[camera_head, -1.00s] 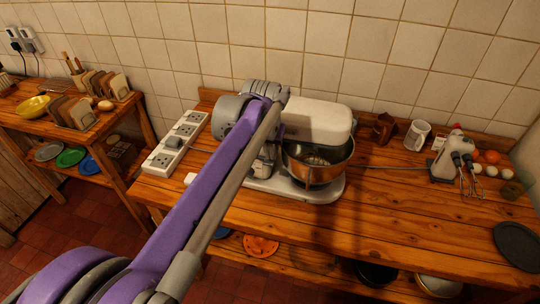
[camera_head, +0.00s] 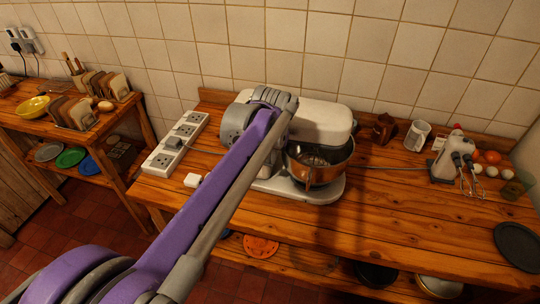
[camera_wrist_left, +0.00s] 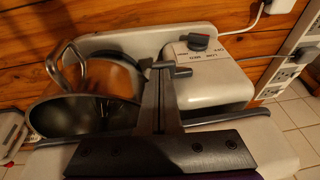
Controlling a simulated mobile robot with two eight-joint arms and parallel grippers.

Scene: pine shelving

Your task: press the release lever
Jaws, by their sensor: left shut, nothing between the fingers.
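The white stand mixer (camera_head: 322,122) stands on the pine worktop, with its metal bowl (camera_head: 330,170) under the head. The wrist view shows the mixer's base (camera_wrist_left: 228,92), its bowl (camera_wrist_left: 75,118) and a dark speed knob (camera_wrist_left: 198,42) with printed labels. I cannot make out the release lever for certain. My left gripper (camera_wrist_left: 160,72) is shut and empty, close over the mixer's side, beside the knob; I cannot tell if it touches. In the head view my left arm hides the gripper and part of the mixer. My right gripper is not in view.
A mug (camera_head: 417,136), a hand mixer (camera_head: 452,160) and a dark plate (camera_head: 518,246) are to the right. The worktop's front right is mostly clear.

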